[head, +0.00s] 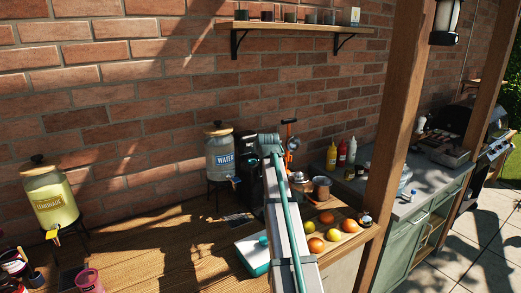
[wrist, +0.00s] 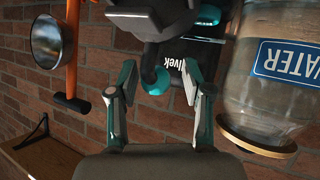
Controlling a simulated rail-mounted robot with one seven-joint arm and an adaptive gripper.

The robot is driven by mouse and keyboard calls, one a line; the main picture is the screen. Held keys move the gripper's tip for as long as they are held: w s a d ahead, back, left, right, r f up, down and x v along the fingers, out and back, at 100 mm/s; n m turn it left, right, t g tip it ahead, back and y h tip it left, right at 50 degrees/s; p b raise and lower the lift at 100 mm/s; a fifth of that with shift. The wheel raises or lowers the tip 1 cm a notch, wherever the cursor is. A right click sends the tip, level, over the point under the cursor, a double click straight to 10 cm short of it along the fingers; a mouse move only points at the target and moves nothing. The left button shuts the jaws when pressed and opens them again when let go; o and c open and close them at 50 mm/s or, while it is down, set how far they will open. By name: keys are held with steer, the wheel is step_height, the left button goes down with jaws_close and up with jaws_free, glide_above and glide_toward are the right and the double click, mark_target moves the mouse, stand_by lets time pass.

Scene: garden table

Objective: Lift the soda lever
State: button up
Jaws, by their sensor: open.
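The black soda machine (head: 246,147) stands against the brick wall, mostly hidden behind my arm in the head view. My gripper (wrist: 160,78) is open, with one finger on each side of the teal end and visible space between. I cannot tell whether either finger touches it. In the head view my gripper (head: 269,143) is beside the machine.
A water dispenser (head: 220,155) stands close left of the machine and at the right in the wrist view. An orange-handled tool (head: 289,135) hangs just right. Fruit (head: 316,245), a copper pot (head: 321,188) and a teal box (head: 257,258) are nearby. A lemonade dispenser (head: 50,200) is far left.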

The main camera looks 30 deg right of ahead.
steer(key=v, duration=1.1)
steer(key=shift+s+a, duration=0.2)
steer(key=shift+s, duration=0.1)
steer(key=shift+r, duration=0.1)
